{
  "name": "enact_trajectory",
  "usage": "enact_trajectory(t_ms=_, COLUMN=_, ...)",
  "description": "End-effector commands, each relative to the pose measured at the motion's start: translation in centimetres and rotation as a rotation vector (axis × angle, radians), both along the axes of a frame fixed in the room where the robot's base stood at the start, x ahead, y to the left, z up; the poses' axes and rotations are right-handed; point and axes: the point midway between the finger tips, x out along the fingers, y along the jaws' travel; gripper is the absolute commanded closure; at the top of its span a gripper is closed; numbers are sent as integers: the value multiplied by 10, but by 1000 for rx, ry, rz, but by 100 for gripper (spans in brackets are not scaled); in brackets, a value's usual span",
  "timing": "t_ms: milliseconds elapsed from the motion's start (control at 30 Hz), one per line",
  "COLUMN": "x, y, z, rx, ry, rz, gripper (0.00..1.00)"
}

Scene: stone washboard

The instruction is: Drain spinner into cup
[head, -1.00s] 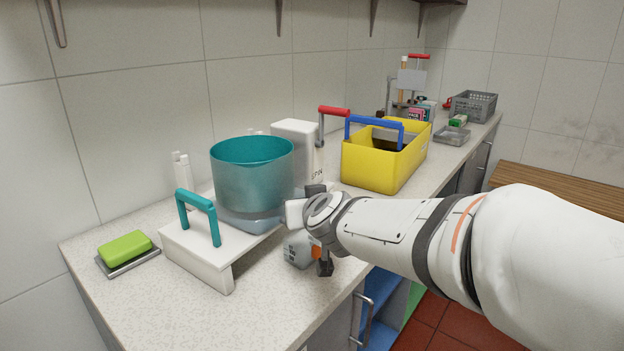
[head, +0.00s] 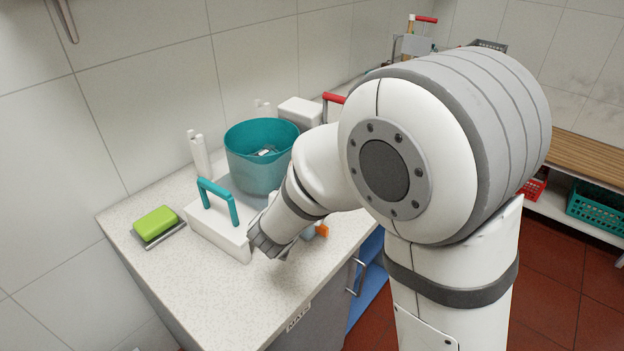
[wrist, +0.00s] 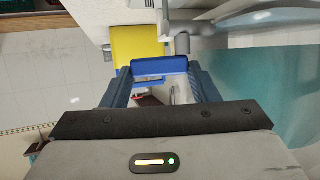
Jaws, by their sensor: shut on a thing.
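The teal spinner bowl (head: 260,165) stands on a white base (head: 222,232) with a teal handle (head: 218,195). Its teal wall (wrist: 290,85) fills the right side of the wrist view. My gripper (head: 268,245) is low in front of the base's right end. A small pale item with an orange part (head: 322,230), possibly the cup, is mostly hidden behind my wrist.
A green sponge (head: 155,222) lies on a grey dish at the left. The front of the speckled counter (head: 215,290) is clear. A yellow surface (wrist: 138,45) shows beyond the fingers. My arm hides much of the counter's right side.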

Motion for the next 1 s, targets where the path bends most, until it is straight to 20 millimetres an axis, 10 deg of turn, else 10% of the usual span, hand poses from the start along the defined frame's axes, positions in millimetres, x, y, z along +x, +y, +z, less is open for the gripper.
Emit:
enact_trajectory(t_ms=833, x=-3, y=2, z=0, rx=-2, ry=-1, rz=-144, gripper=68)
enact_trajectory(t_ms=867, x=-3, y=2, z=0, rx=-2, ry=-1, rz=-144, gripper=45)
enact_trajectory(t_ms=1000, x=-3, y=2, z=0, rx=-2, ry=-1, rz=-142, gripper=33)
